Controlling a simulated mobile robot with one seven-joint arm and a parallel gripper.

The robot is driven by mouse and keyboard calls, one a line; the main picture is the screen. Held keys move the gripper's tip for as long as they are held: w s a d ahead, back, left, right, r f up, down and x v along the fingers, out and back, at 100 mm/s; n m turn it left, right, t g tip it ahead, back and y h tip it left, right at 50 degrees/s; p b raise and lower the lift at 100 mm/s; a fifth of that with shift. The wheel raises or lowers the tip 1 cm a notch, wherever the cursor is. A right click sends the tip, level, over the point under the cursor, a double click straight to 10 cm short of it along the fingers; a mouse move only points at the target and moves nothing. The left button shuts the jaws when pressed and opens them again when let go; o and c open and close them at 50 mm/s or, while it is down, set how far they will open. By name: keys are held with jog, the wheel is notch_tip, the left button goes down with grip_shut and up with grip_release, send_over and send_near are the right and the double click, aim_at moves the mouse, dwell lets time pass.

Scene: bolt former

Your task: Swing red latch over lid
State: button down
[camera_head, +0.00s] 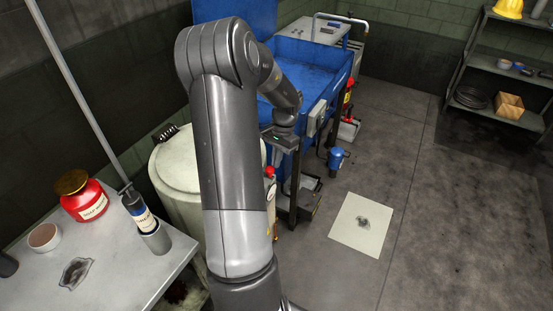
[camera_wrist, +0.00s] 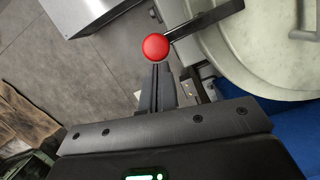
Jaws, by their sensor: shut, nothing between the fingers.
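The red ball knob (camera_wrist: 155,47) of the latch sits at the end of a black lever (camera_wrist: 205,22) in the wrist view. The lever runs up and to the right, its far end over the pale round lid (camera_wrist: 265,65); the knob lies outside the lid's rim. My gripper (camera_wrist: 158,68) is shut and empty, its fingertips just below the knob in the picture. I cannot tell whether they touch it. In the head view the pale drum (camera_head: 178,190) is partly hidden by my arm. A red spot right of it may be the knob, but this is unclear.
A blue machine (camera_head: 310,68) stands behind the drum. A grey table (camera_head: 125,275) at the lower left holds a red jar (camera_head: 84,198) and a dark bottle (camera_head: 137,208).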

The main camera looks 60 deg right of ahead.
jog(key=s+d+r, duration=0.1)
jog(key=d+r, duration=0.5)
jog(key=r, duration=0.4)
jog(key=shift+r, duration=0.15)
jog(key=shift+d, duration=0.1)
dwell(0.5)
